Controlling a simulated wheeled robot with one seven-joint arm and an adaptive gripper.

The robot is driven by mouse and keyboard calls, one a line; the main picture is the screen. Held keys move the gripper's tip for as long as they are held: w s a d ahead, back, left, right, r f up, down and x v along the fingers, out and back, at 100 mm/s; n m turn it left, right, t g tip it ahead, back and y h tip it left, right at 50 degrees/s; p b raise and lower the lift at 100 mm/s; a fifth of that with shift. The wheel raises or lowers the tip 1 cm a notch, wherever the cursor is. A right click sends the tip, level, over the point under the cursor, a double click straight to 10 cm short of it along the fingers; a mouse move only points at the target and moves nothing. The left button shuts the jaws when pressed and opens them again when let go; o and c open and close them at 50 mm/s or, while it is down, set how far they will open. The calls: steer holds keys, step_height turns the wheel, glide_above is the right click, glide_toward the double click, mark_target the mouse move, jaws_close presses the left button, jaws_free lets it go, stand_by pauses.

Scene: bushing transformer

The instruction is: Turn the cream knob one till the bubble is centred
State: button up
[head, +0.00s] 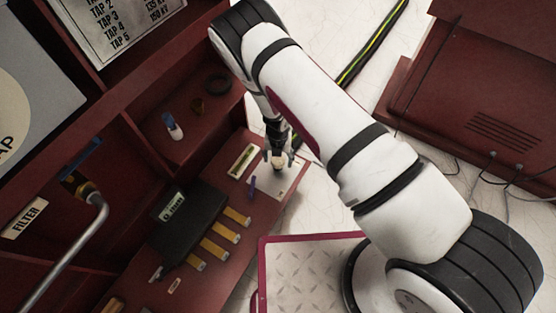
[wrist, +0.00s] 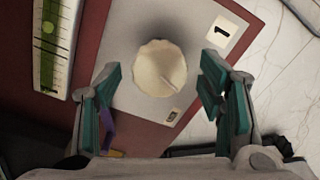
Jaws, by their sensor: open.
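The cream knob (wrist: 160,68) stands on a pale plate (wrist: 118,60) marked "1", with a line across its top. In the head view the knob (head: 278,163) shows small under my gripper. My gripper (wrist: 160,90) is open, with one finger on each side of the knob and a gap on both sides. A spirit level (wrist: 48,42) with a green vial lies left of the plate. The level (head: 241,161) is too small to read in the head view.
A purple piece (head: 252,187) lies by the plate's left edge. A black box (head: 187,225) with several yellow-tipped strips stands farther left on the red bench. A blue-and-white item (head: 172,126) and dark rings (head: 217,84) lie on the shelf behind.

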steer(key=shift+f, duration=0.3)
steer(key=c, duration=1.1)
steer(key=shift+c, duration=0.2)
steer(key=shift+n, duration=0.4)
